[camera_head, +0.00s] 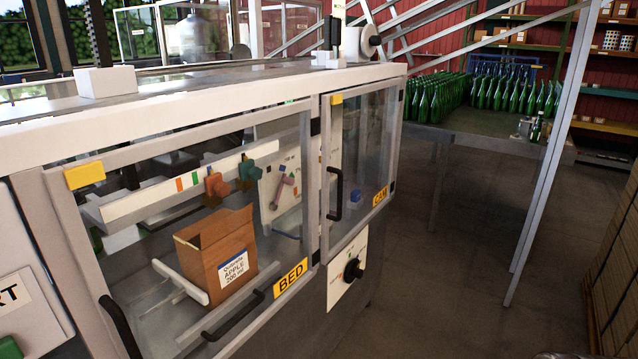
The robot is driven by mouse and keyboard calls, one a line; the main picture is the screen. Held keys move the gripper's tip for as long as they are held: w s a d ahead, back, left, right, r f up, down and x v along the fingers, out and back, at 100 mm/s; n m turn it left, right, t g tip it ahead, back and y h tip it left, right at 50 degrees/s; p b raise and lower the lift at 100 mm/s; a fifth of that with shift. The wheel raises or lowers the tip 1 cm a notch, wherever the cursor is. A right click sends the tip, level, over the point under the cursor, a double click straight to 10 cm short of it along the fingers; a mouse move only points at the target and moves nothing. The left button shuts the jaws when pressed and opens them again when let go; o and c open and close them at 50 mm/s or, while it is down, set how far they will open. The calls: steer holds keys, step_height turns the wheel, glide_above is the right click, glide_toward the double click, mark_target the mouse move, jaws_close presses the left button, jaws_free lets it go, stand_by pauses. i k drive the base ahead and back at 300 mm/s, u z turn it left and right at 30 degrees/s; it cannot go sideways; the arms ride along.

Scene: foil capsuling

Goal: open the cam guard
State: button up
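The cam guard (365,120) is a clear panel in a grey metal frame on the right part of the machine. It appears shut, in line with the machine's front. A yellow label reading CAM (380,196) is at its lower right. Its black upright handle (336,194) is on the left side of the frame. A small yellow block (336,99) sits at its upper left corner. Behind the panel a small blue part (354,196) shows dimly. My gripper is not in view.
Left of it is the clear guard labelled BED (291,277), with a cardboard box (217,254) behind it. A black knob (353,270) on a white plate is below the cam guard. Slanted metal posts (552,150) stand at right. Open floor (450,280) lies right of the machine.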

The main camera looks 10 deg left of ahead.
mark_target(334, 98)
steer(key=u, duration=0.35)
steer(key=i, duration=0.65)
steer(key=u, duration=0.95)
steer(key=i, duration=0.75)
steer(key=u, duration=0.45)
